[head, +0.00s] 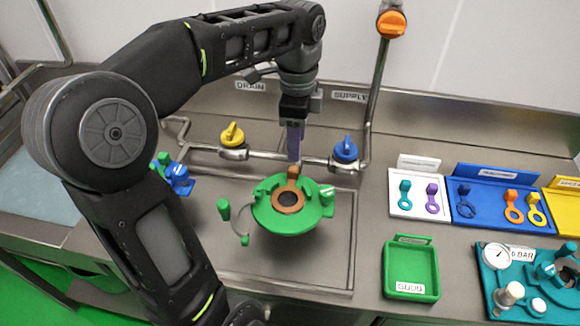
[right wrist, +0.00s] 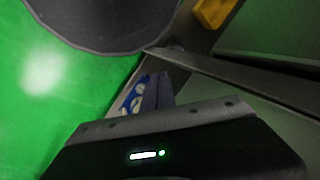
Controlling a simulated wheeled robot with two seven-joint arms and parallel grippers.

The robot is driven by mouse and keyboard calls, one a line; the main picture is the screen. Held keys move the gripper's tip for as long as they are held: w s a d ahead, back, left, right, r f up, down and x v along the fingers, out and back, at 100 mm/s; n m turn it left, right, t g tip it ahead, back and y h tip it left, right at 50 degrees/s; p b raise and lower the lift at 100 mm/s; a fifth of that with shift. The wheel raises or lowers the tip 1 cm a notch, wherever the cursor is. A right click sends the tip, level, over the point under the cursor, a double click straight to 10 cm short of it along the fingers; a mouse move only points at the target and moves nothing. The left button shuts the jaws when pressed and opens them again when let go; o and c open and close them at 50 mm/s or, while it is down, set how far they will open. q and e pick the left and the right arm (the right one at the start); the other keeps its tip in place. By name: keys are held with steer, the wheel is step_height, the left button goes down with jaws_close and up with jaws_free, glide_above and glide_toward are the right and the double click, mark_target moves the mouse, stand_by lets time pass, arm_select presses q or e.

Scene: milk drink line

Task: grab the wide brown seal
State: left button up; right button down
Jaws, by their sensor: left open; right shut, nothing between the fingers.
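The wide brown seal (head: 290,210) is a copper-brown ring with a dark centre. It sits in the round green fitting (head: 266,222) in the middle of the sink area, in the head view. Its brown tab (head: 293,172) stands up at the back. My left gripper (head: 294,155) hangs just above the tab, pointing down, open. Its fingers overlap from this side, so the gap between them is hidden. Whether they touch the tab cannot be told. My right gripper (right wrist: 160,88) is shut and empty in the right wrist view, away from the seal.
Yellow (head: 232,135) and blue (head: 345,150) valve handles stand on the pipe behind. A white tray (head: 415,208) and a blue tray (head: 487,215) hold small keyed rings. An empty green bin (head: 411,270) and a teal gauge board (head: 515,255) are at right.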

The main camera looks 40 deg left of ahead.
mark_target(295, 168)
arm_select(q)
steer(key=shift+s+d, duration=0.15)
steer(key=shift+s, duration=0.05)
steer(key=shift+f, duration=1.3)
steer(key=shift+f, duration=0.1)
step_height(295, 168, down, 5)
steer(key=shift+p, duration=0.5)
steer(key=shift+c, duration=0.5)
jaws_close()
